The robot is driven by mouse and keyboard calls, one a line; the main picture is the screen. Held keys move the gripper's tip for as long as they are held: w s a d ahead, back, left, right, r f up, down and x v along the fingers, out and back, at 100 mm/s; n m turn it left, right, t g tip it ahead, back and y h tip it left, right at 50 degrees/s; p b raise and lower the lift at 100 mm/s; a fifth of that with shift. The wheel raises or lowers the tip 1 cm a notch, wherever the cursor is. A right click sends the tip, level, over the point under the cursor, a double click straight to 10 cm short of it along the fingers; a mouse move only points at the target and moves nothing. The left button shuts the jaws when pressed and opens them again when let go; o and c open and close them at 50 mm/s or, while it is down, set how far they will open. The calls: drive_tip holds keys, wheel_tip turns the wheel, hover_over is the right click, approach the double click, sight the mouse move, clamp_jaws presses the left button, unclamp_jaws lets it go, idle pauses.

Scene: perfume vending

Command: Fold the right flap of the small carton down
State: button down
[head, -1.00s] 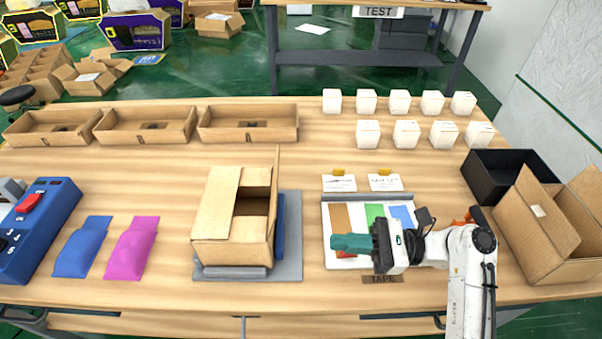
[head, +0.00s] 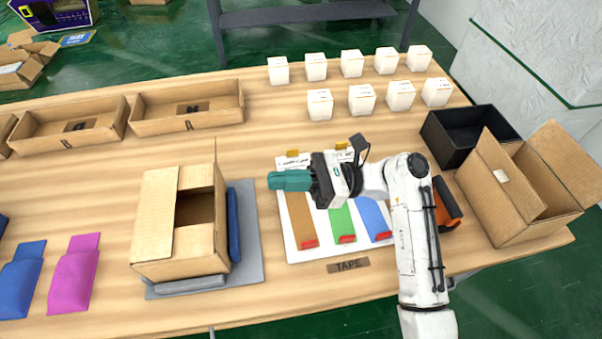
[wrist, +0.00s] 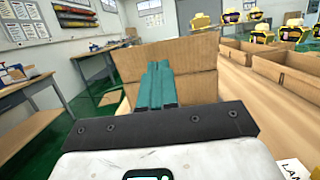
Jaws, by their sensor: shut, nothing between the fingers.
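The small carton (head: 152,262) stands on a grey mat (head: 248,262) left of centre in the head view. Its left flap (head: 158,215) lies folded over the left of the top. An opening shows beside it. The right flap (head: 216,165) stands upright, seen nearly edge-on. My gripper (head: 272,181) is to the right of the carton, above the table, with teal fingers pointing left toward this flap and apart from it in the head view. In the wrist view the fingers (wrist: 156,68) are shut together and empty, with the brown upright flap (wrist: 195,62) ahead of them.
A blue item (head: 233,225) stands close along the carton's right side. A white tape board (head: 300,245) lies under my arm. A black bin (head: 455,150) and a larger open carton (head: 510,215) are at the right. White boxes and low cardboard trays (head: 190,118) line the back.

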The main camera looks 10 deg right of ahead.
drive_tip(key=x, duration=0.8)
drive_tip(key=shift+p, duration=0.45)
drive_tip(key=shift+a+r, duration=0.1)
drive_tip(key=shift+r, duration=0.05)
